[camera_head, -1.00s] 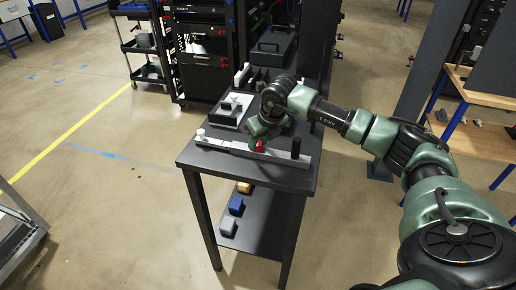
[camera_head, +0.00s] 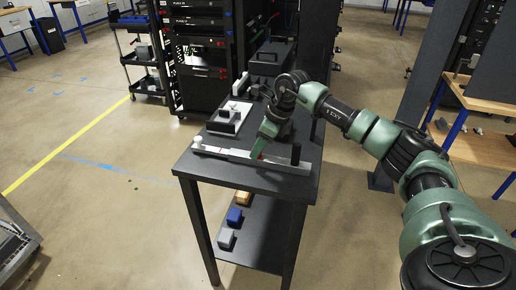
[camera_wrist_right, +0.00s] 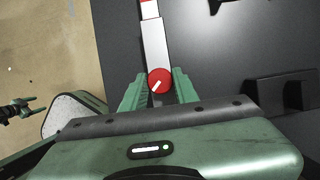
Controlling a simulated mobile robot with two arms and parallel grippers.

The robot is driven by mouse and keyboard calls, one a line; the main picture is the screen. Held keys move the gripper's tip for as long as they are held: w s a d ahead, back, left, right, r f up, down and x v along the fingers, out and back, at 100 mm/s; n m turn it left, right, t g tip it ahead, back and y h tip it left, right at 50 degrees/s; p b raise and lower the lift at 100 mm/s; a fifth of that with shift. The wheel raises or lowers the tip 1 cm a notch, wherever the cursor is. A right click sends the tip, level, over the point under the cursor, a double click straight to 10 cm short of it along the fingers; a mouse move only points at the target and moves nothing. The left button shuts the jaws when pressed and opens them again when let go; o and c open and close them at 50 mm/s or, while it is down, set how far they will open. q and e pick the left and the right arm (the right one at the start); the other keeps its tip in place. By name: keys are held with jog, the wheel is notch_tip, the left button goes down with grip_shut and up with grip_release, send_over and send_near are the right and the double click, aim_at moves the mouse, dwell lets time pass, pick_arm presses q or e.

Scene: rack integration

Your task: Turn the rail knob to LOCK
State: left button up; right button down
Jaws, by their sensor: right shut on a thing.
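The rail (camera_head: 225,151) is a long pale bar lying along the front of the dark table. Its red knob (camera_wrist_right: 159,80) carries a white pointer line slanting from lower left to upper right in the wrist view. No LOCK label is readable. My right gripper (camera_head: 257,152) reaches down onto the rail. In the wrist view its green fingers (camera_wrist_right: 160,88) stand on either side of the knob and are shut on it. In the head view the fingers hide most of the knob.
A white knob (camera_head: 197,141) stands at the rail's left end and a black post (camera_head: 296,153) at its right end. A grey block on a dark base (camera_head: 229,118) lies behind. Coloured blocks (camera_head: 235,216) sit on the lower shelf. A server rack (camera_head: 205,60) stands behind the table.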

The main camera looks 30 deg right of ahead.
dwell(0.5)
jog(key=c, duration=1.1)
grip_release()
jog(key=b+v, duration=0.1)
jog(key=v, duration=0.6)
jog(key=shift+r, duration=0.4)
jog(key=shift+s, duration=0.1)
